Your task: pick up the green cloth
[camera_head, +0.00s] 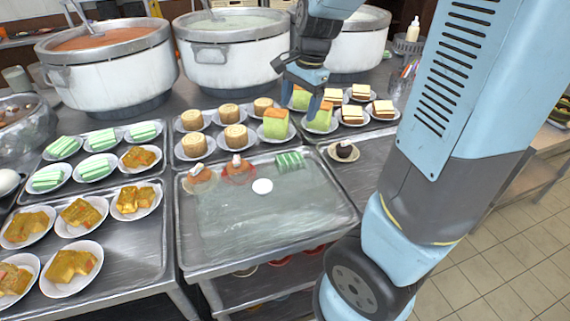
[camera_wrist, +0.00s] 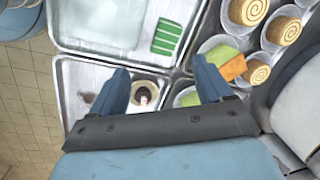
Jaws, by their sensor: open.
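The green cloth, with dark and light stripes (camera_head: 289,161), lies at the back right of the large metal tray in the head view. In the wrist view the green striped cloth (camera_wrist: 166,37) is above and beyond the fingertips. My gripper (camera_head: 301,90) is open and empty, in the air above the plates of green and yellow cakes behind the tray. In the wrist view its two fingers (camera_wrist: 161,68) are spread apart, with the cloth clear of them.
Plates of rolls and cakes stand behind, and large stockpots (camera_head: 232,55) at the back. The tray's front is mostly clear.

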